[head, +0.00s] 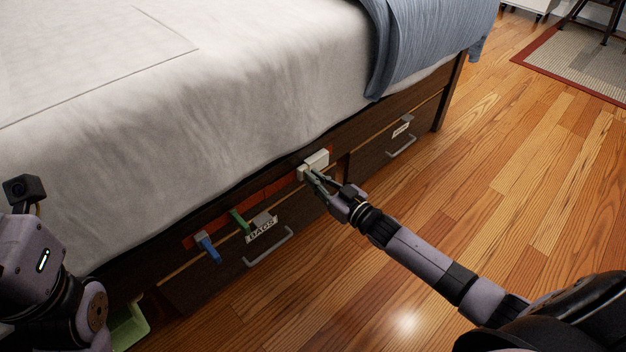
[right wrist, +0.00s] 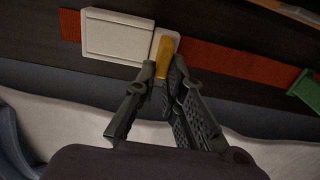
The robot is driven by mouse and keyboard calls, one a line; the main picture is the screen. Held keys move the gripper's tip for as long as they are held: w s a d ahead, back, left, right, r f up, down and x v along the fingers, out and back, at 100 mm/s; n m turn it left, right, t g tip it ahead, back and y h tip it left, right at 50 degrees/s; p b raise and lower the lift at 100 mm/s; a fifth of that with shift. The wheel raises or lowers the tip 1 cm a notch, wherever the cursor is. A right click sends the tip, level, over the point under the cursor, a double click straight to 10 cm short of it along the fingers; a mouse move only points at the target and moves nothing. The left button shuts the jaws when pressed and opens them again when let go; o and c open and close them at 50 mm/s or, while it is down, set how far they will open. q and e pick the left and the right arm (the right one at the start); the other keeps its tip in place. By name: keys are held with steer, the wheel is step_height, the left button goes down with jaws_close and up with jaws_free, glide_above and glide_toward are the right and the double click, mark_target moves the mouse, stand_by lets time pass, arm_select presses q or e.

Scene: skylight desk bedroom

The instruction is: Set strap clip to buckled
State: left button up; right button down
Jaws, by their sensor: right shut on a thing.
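The white strap clip (head: 317,159) sits on the bed's side, near the right end of a red-orange strap (head: 272,193). In the right wrist view the clip (right wrist: 116,36) shows as a wide white block on the strap (right wrist: 225,60), with a smaller white piece touching or very close to its side. A yellow tab (right wrist: 163,56) lies over that smaller piece. My right gripper (right wrist: 164,74) is shut on the yellow tab; in the head view the gripper (head: 314,177) reaches the clip. Its fingers hide part of the tab. My left arm shows at the left edge, without its fingers.
A green tab (head: 239,219) and a blue tab (head: 208,249) hang along the strap. Below are a labelled drawer handle (head: 268,247) and another handle (head: 402,147). A green bin (head: 129,326) is at the lower left. The wooden floor (head: 510,170) is clear on the right.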

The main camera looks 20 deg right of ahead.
steer(key=c, duration=1.8)
jaws_free()
steer(key=shift+d, duration=0.3)
steer(key=shift+o, duration=0.7)
steer(key=shift+a, duration=0.1)
steer(key=v, duration=1.2)
